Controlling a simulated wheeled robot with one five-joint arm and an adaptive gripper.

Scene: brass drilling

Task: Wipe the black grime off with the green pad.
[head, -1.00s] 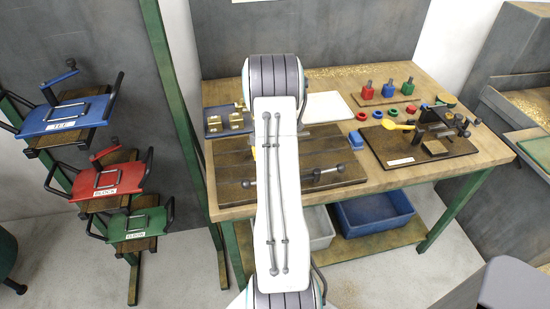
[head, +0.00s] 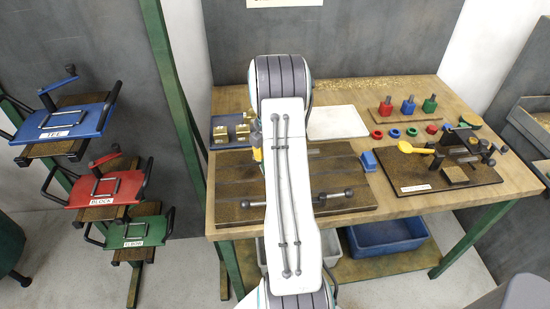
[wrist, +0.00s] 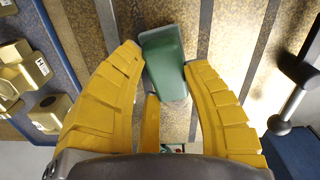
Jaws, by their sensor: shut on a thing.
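My gripper (wrist: 163,60) is shut on the green pad (wrist: 166,50) in the wrist view, its yellow fingers on either side of the pad. The pad is over a dark slotted plate (wrist: 229,40); I cannot tell whether it touches. In the head view the slotted plate (head: 230,180) lies at the front left of the bench, and my arm covers its middle. Only a bit of yellow finger shows there beside the arm, and the pad is hidden. I cannot pick out the black grime for certain against the dark, speckled plate.
A blue tray (head: 217,142) with brass blocks (head: 243,132) stands left of my arm. Clamp handles (head: 334,195) rise at the plate's front. A small blue block (head: 370,160), a fixture board (head: 410,183) and colored rings (head: 394,133) are to the right. A white sheet (head: 337,121) lies behind.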

